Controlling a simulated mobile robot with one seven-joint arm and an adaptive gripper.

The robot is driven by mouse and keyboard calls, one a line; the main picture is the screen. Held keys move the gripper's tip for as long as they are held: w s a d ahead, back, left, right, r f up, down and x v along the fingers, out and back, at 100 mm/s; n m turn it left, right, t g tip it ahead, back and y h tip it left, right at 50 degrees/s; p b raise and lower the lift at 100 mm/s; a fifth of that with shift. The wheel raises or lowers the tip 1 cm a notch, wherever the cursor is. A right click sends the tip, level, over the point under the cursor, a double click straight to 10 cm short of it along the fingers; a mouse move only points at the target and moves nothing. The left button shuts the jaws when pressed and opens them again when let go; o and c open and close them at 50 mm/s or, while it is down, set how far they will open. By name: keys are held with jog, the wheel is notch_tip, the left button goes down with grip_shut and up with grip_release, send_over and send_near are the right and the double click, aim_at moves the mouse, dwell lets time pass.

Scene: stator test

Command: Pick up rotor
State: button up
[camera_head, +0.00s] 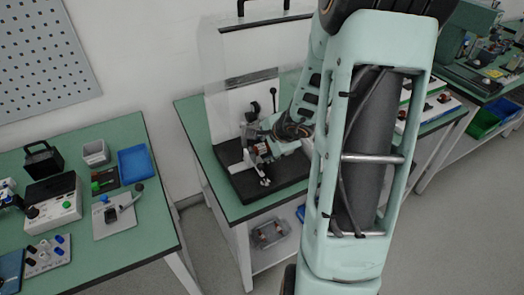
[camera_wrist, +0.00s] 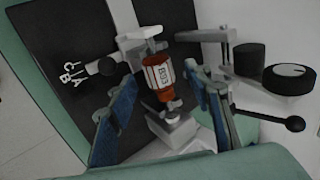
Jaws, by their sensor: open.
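The rotor (camera_wrist: 158,80), with a reddish-orange and white body with dark marks, sits on a white and grey fixture (camera_wrist: 172,130) on a black base plate. My gripper (camera_wrist: 160,108) is open in the wrist view, its blue-padded fingers on either side of the rotor's lower end, with a gap visible at each side. In the head view my gripper (camera_head: 276,146) reaches over the fixture from the right, and the rotor (camera_head: 261,148) shows small and partly hidden beside it.
The black base plate (camera_head: 243,187) lies on a green table with a clear panel behind. A dial gauge (camera_wrist: 290,72) and a black-knobbed lever (camera_wrist: 293,123) stand right of the fixture. A second green table (camera_head: 140,240) at left holds boxes, a blue tray and devices.

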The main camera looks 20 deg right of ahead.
jog(key=shift+w+f, duration=0.35)
jog(key=shift+f, duration=0.1)
grip_shut()
jog(key=shift+r, duration=0.1)
jog(key=shift+r, duration=0.1)
